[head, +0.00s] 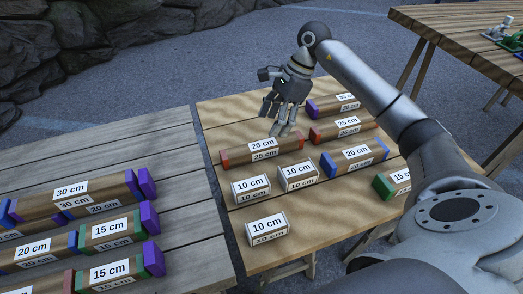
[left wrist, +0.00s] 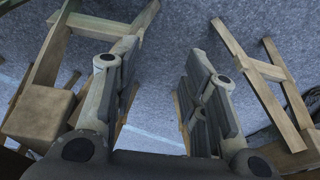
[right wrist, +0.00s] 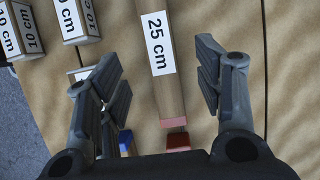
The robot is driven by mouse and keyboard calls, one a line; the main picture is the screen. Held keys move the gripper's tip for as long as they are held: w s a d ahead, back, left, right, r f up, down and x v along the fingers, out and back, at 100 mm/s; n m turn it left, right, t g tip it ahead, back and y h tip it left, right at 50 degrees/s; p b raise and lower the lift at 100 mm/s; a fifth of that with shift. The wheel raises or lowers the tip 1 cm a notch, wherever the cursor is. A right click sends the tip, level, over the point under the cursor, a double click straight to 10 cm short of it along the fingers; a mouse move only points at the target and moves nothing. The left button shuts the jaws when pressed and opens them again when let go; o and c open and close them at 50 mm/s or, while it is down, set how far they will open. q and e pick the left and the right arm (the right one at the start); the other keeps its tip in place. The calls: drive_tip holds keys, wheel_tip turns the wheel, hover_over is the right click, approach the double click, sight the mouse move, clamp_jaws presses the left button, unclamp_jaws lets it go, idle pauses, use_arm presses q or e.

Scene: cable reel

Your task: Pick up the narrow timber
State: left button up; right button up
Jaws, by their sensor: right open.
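Labelled timbers lie on the right table; which of them is the narrow timber I cannot tell for sure. A long 25 cm timber with red ends (head: 262,151) lies across the middle of that table. My right gripper (head: 281,114) is open and empty above the table, just behind this timber. In the right wrist view a 25 cm timber (right wrist: 158,75) with a red end runs between and below the spread fingers, not gripped. My left gripper (left wrist: 158,65) is open and empty over grey ground; it is outside the head view.
Short 10 cm blocks (head: 267,229) stand nearer, with a blue-ended 20 cm timber (head: 354,157) and a second 25 cm timber (head: 343,129) to the right. The left table (head: 150,125) holds several timbers. Wooden trestle legs (left wrist: 262,80) flank my left gripper.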

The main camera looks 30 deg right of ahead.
sight(264, 144)
drive_tip(key=x, duration=0.4)
drive_tip(key=shift+a+f, duration=0.15)
drive_tip(key=shift+f, duration=0.05)
drive_tip(key=b+x, duration=0.1)
drive_tip(key=x, duration=0.4)
use_arm(q)
drive_tip(key=v, duration=0.5)
drive_tip(key=shift+w+a, duration=0.1)
drive_tip(key=shift+w, duration=0.15)
use_arm(e)
drive_tip(key=shift+c, duration=0.2)
drive_tip(key=c, duration=1.2)
